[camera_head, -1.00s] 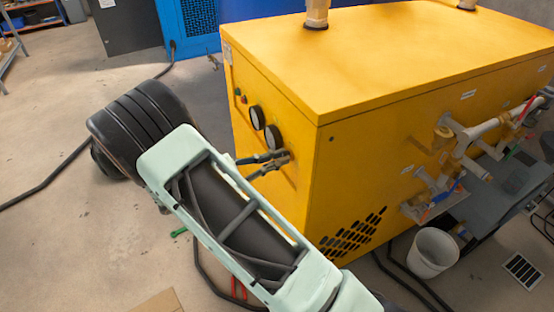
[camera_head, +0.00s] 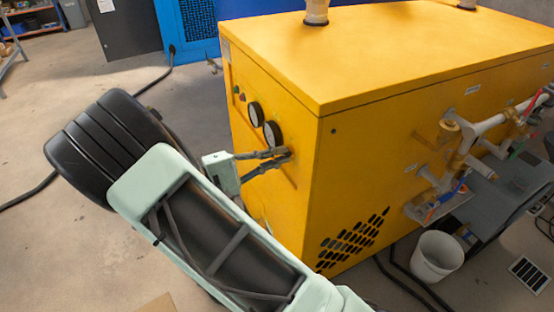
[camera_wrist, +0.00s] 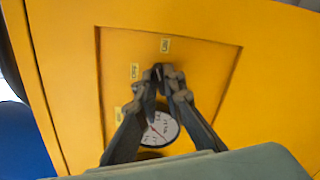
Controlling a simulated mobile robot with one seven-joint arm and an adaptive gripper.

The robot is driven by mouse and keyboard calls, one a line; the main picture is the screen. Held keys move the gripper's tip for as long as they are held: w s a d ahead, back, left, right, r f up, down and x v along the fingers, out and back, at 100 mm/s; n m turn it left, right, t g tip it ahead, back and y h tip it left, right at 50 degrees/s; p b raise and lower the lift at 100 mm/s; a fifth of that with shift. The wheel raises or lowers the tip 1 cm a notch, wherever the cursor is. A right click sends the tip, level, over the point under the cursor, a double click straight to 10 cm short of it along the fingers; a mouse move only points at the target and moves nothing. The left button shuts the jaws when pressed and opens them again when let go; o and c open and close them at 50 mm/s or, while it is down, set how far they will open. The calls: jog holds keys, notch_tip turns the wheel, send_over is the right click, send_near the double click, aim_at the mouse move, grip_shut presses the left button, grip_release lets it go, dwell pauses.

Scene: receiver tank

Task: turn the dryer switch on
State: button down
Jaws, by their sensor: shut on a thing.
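The yellow dryer cabinet (camera_head: 420,60) has a recessed control panel (camera_wrist: 212,62) on its left side. The dryer switch (camera_wrist: 157,67) is a small dark piece below a small label, mostly hidden by the fingertips. My gripper (camera_head: 286,154) reaches the right end of that panel in the head view. In the wrist view my gripper (camera_wrist: 162,76) has its fingertips close together, shut on the switch. The switch's exact angle cannot be told.
Two round gauges (camera_head: 255,114) and small red and green buttons (camera_head: 242,97) sit on the panel. Pipes and valves (camera_head: 455,155) stick out of the cabinet's right side. A white bucket (camera_head: 436,257) and black hoses lie near the floor.

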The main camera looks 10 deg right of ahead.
jog(key=shift+f+m+b, duration=0.15)
jog(key=shift+m+b, duration=0.8)
jog(key=shift+m, duration=1.25)
jog(key=c, duration=2)
grip_release()
jog(key=shift+c, duration=0.2)
jog(key=shift+a, duration=0.1)
jog(key=v, duration=1.2)
